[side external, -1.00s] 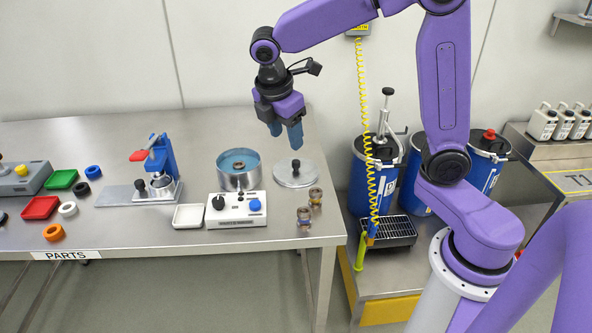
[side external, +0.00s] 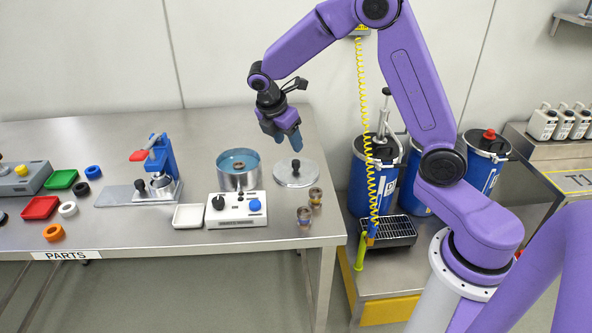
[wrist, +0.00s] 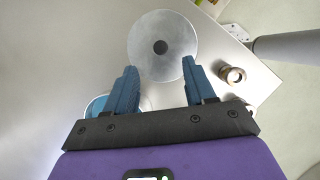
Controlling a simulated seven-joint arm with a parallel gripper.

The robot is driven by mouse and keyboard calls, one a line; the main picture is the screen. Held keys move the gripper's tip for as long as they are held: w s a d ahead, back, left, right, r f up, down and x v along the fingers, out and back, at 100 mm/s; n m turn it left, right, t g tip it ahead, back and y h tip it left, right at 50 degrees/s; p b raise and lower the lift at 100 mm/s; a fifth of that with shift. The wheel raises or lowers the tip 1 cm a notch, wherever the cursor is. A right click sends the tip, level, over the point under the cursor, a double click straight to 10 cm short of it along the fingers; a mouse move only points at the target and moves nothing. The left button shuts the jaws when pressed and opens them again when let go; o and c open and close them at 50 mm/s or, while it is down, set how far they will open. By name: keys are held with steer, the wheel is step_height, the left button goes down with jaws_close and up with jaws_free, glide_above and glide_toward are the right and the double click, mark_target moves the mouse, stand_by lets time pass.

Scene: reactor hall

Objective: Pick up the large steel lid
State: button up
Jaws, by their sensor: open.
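The large steel lid (side external: 295,174) is a flat round disc with a black knob on top, lying on the steel table right of the steel pot. In the wrist view the lid (wrist: 163,65) lies ahead of the fingers, its dark knob near the middle. My gripper (side external: 288,143) has blue fingers and is open and empty. It hangs above the lid, apart from it. In the wrist view the gripper's fingertips (wrist: 160,68) are spread, with the lid showing beyond and between them.
A steel pot with blue liquid (side external: 239,182) stands left of the lid, and a control box (side external: 236,220) sits in front of the pot. Two small brass fittings (side external: 304,216) stand near the table's front right edge. Blue drums (side external: 372,190) stand right of the table.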

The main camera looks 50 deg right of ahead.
mark_target(296, 161)
steer(key=x, duration=0.8)
steer(key=shift+f, duration=0.15)
jaws_close()
